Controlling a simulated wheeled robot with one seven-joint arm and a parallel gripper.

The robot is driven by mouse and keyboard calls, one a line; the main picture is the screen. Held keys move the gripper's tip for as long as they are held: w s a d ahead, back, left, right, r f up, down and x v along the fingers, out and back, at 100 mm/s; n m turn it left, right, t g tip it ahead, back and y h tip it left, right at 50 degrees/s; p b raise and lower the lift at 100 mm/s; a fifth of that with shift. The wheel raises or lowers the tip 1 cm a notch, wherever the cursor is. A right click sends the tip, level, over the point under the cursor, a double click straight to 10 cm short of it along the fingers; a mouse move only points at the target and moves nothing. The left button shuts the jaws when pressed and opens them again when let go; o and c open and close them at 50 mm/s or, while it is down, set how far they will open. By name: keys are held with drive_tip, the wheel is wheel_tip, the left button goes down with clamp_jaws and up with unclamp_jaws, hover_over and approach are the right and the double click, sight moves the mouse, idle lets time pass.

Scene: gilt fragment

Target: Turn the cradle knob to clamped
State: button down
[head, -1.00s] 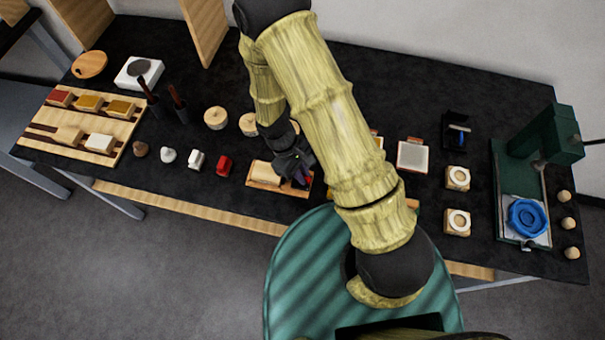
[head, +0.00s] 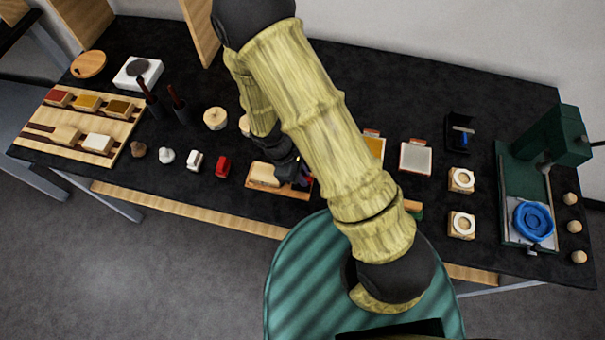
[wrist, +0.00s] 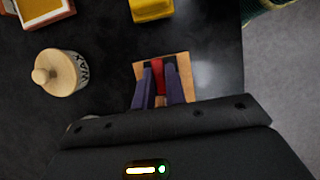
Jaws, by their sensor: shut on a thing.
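The cradle is a light wooden base (head: 262,184) at the front middle of the table in the head view, with a pale block (head: 265,173) on it. Its wooden surface also shows in the wrist view (wrist: 178,61). My gripper (head: 298,180) is over the base's right part. In the wrist view its purple fingers (wrist: 160,86) are shut on a narrow red piece (wrist: 159,76), which appears to be the cradle knob. The fingers hide much of the knob, and I cannot read its setting.
A round wooden lidded jar marked WAX (wrist: 62,73) and a yellow block (wrist: 150,9) are near my gripper. A red block (head: 223,166) stands left of the cradle. A green press (head: 560,135) with a blue wheel stands at far right.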

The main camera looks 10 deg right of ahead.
drive_tip(key=c, duration=1.4)
unclamp_jaws()
drive_tip(key=shift+c, duration=0.2)
drive_tip(key=b+v, duration=0.1)
drive_tip(key=v, duration=1.6)
drive_tip(key=shift+r, duration=0.25)
drive_tip(key=s+d+r+m+t+y, duration=0.1)
drive_tip(key=d+r+m+t+y, duration=0.1)
drive_tip(key=d+m, duration=0.5)
drive_tip(key=s+d+r+m+t+y, duration=0.1)
drive_tip(key=d+r+m+t+y, duration=0.1)
drive_tip(key=d+m, duration=0.5)
drive_tip(key=d, duration=0.2)
drive_tip(key=shift+s+d+r, duration=0.25)
drive_tip(key=shift+s+d, duration=0.05)
drive_tip(key=shift+d, duration=0.05)
